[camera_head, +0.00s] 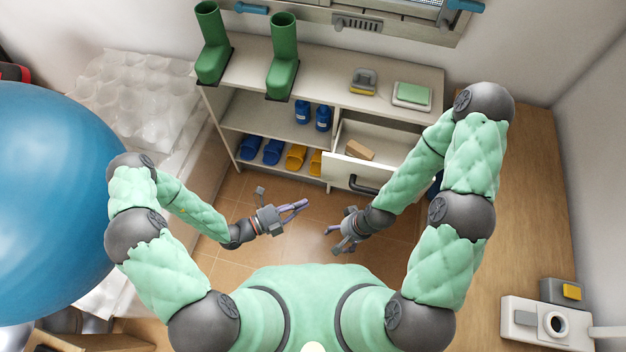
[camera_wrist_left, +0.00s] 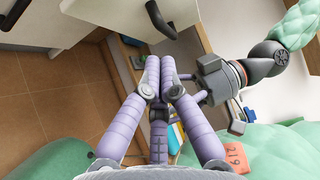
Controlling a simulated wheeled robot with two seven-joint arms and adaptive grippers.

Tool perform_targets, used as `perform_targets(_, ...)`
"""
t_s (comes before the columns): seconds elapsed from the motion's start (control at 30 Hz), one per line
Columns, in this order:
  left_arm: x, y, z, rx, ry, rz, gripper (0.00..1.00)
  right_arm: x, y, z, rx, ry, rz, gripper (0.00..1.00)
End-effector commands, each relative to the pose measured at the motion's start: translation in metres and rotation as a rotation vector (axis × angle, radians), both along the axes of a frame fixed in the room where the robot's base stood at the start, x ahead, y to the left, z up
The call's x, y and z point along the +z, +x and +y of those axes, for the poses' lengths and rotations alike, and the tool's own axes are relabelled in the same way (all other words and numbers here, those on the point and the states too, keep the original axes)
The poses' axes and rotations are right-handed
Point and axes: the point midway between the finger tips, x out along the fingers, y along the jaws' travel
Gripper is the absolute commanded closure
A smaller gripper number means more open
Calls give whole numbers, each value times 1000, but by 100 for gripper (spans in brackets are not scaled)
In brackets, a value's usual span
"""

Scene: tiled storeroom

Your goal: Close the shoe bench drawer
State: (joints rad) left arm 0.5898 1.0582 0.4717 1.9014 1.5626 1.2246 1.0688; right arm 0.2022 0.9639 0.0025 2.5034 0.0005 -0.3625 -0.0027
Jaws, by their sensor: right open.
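The shoe bench (camera_head: 425,78) stands against the back wall. Its drawer (camera_head: 340,168) on the right side is pulled out, with a dark handle (camera_head: 370,187) on its pale front. A brown block (camera_head: 359,149) lies inside. My left gripper (camera_head: 303,205) is in front of the bench, left of and nearer than the drawer front, its purple fingers pointing right. In the left wrist view the handle (camera_wrist_left: 160,19) is beyond the fingertips (camera_wrist_left: 160,75), apart from them. The fingers lie close together with nothing visible between them. My right gripper (camera_head: 338,238) is open and empty, nearer than the drawer.
Green boots (camera_head: 283,55), a grey-yellow item (camera_head: 364,81) and a green-topped box (camera_head: 411,95) stand on the bench. Blue slippers (camera_head: 272,150) and yellow slippers (camera_head: 296,158) lie below. A big blue ball (camera_head: 50,200) is at left. A wooden surface (camera_head: 520,200) lies at right.

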Motion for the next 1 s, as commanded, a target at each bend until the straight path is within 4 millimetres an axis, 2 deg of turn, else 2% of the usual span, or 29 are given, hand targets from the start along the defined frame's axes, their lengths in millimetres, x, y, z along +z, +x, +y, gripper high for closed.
perform_targets(0.1,0,10,5,52,-30,26,100,0,0,0,-1,0,-1,21)
perform_targets(0.23,0,15,-2,56,-34,27,100,-2,0,0,-1,0,-1,21)
perform_targets(0.9,0,58,-83,50,-31,23,100,-23,0,0,0,0,0,21)
perform_targets(1.0,-1,73,-86,53,-30,21,100,-29,0,0,0,0,0,21)
